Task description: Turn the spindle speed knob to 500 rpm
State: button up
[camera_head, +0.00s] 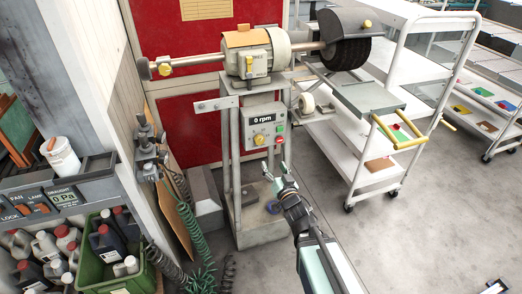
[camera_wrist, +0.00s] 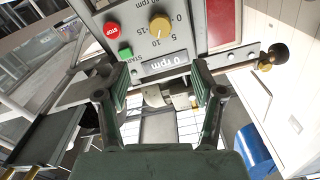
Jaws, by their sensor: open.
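The yellow spindle speed knob (camera_head: 258,139) is on the grey control box (camera_head: 262,112) of the buffing machine. The display (camera_head: 262,118) above it reads 0 rpm. In the wrist view, which shows the panel upside down, the knob (camera_wrist: 160,27) and the display (camera_wrist: 165,64) are both in sight; its exact pointer angle is unclear. My gripper (camera_head: 276,172) is open and empty, below the control box and apart from the knob. In the wrist view its two fingers (camera_wrist: 160,78) stand wide apart, with the knob beyond the tips.
A red stop button (camera_head: 280,127) and green start button (camera_head: 279,140) sit right of the knob. The motor (camera_head: 256,55) with its brush (camera_head: 345,52) is above. A white trolley (camera_head: 378,182) stands at right. Green hoses (camera_head: 191,236) and a bottle crate (camera_head: 105,272) are at left.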

aim_at(260, 141)
jog(key=b+x, duration=0.5)
jog(key=x, duration=0.9)
jog(key=shift+w+a, duration=0.1)
jog(key=shift+w, duration=0.15)
jog(key=c, duration=1.1)
